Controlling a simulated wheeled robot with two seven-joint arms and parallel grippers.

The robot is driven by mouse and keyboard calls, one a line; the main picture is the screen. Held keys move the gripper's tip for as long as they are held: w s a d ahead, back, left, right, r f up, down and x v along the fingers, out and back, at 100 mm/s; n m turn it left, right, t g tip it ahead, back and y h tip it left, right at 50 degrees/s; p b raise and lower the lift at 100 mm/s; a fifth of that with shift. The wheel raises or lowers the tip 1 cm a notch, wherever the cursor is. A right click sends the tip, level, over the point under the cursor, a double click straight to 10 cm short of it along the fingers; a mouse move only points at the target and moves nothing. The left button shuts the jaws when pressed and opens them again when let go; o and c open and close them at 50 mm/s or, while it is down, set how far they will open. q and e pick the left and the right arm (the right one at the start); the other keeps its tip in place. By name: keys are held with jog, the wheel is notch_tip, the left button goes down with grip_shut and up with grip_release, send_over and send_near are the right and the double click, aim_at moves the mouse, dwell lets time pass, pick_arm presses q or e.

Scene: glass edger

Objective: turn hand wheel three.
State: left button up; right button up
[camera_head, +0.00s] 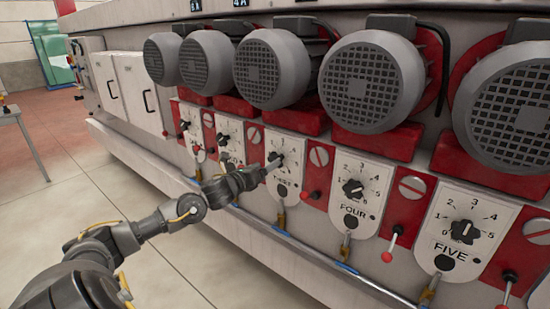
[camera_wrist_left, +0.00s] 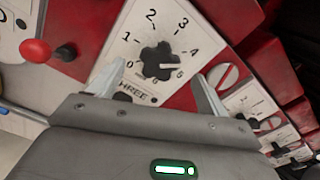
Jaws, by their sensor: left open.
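Hand wheel three is a black lobed knob (camera_wrist_left: 158,56) on a white dial plate (camera_wrist_left: 120,52) marked THREE, with numbers 0 to 5. Its pale pointer line points right in the left wrist view, roughly between 4 and 5. My left gripper (camera_wrist_left: 160,72) is open, its two pale fingers apart on either side of the knob's lower part in that view. I see no clear contact. In the head view my left gripper (camera_head: 271,166) is at plate THREE (camera_head: 290,163) and partly hides it. My right gripper is not in view.
Similar dials stand along the red and white machine front, including FOUR (camera_head: 353,188) and FIVE (camera_head: 463,232). Large grey motors (camera_head: 372,82) jut out above them. Red-knobbed levers (camera_head: 387,257) stick out between plates. The tiled floor (camera_head: 160,250) in front is clear.

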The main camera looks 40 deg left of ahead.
aim_at(273, 160)
pick_arm(q)
jog(key=w+p, duration=0.1)
jog(key=w, duration=0.5)
jog(key=shift+p, duration=0.3)
jog(key=c, duration=0.9)
jog(key=shift+c, duration=0.5)
